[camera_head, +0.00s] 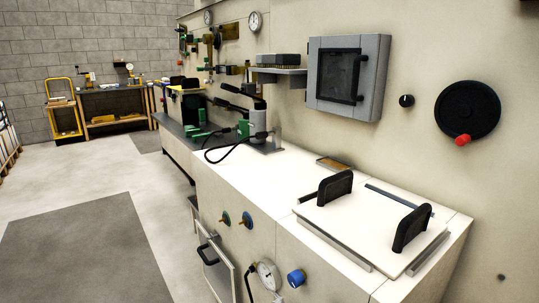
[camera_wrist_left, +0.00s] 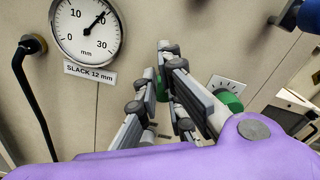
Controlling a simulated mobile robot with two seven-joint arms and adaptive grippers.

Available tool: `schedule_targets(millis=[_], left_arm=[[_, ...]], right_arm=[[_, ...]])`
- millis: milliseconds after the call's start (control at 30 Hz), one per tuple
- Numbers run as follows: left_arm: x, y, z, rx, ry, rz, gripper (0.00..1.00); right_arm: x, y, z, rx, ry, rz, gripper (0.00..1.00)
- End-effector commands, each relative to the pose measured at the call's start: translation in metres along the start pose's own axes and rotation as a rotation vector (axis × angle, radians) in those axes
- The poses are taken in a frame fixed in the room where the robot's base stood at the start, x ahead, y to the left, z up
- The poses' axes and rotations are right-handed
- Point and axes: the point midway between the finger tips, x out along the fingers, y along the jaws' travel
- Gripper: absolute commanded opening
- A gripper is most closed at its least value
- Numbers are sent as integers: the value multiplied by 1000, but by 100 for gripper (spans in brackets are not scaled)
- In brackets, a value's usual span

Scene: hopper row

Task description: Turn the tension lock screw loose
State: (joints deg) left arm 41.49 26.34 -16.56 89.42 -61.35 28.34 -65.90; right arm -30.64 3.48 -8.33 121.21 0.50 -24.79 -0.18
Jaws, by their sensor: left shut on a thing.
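My left gripper (camera_wrist_left: 162,62) shows in the left wrist view, close to the pale panel, to the lower right of the slack gauge (camera_wrist_left: 87,27). Its fingers are shut on a green thing (camera_wrist_left: 160,88), mostly hidden by them. I cannot tell for certain that this is the tension lock screw. A green knob (camera_wrist_left: 229,98) with a marked scale plate shows beside the right-hand finger, partly covered. The gauge label reads "SLACK 12 mm". In the head view neither gripper shows. A white dial gauge (camera_head: 267,273) is on the bench front there.
A blue knob (camera_head: 296,278) sticks out right of the gauge; a blue part also shows in the wrist view (camera_wrist_left: 306,14). A black hooked rod (camera_wrist_left: 32,85) is left of the gripper. The bench top carries a white lid (camera_head: 370,225) with two black handles. The floor at left is clear.

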Motion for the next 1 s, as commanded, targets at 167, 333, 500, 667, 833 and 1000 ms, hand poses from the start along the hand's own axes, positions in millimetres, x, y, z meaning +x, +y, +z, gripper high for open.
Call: schedule_targets(millis=[167,333,500,667,833,1000], left_arm=[[5,2,2,7,-5,11,0],[5,2,8,8,-5,11,0],[-3,3,10,7,-8,13,0],[-23,3,10,4,-8,12,0],[-45,3,9,4,-5,11,0],[-57,2,10,3,-6,10,0]], right_arm=[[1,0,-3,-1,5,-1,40],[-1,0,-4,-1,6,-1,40],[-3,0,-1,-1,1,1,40],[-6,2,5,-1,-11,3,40],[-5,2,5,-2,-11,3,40],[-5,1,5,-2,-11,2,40]])
